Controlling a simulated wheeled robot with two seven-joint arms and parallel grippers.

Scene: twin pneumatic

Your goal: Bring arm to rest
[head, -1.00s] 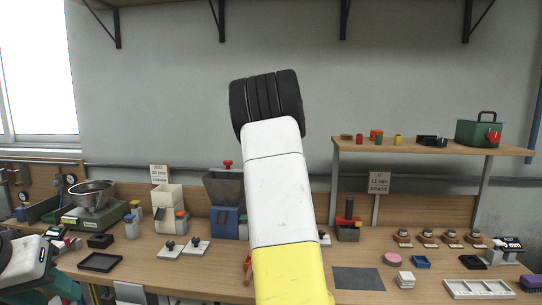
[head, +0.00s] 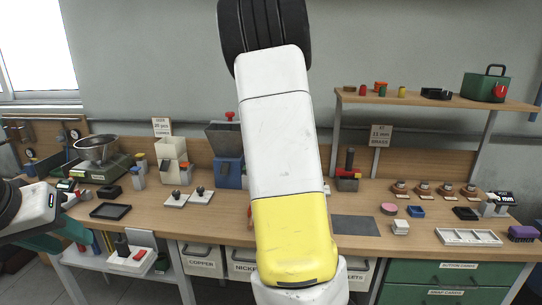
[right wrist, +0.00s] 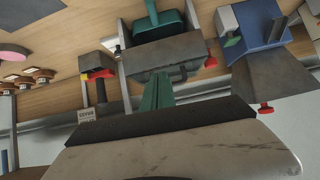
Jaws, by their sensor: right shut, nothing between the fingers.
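My right arm (head: 285,150) stands raised across the middle of the head view, white and yellow with a black joint at the top. Its gripper is out of sight there. In the right wrist view the right gripper (right wrist: 157,82) shows as teal fingers, shut and empty, in front of a green dispenser (right wrist: 160,25) with a grey hopper. I cannot tell the distance to that hopper. My left gripper (head: 72,231) is teal, low at the left in the head view, near the bench's front edge. Its fingertips are not clear enough to tell open from shut.
The wooden bench (head: 345,204) holds a scale with a steel bowl (head: 96,148), a white dispenser (head: 172,160), a blue dispenser (head: 229,172), a dark mat (head: 356,225) and a white tray (head: 468,237). A shelf (head: 435,101) stands at right. Drawers (head: 450,273) are below.

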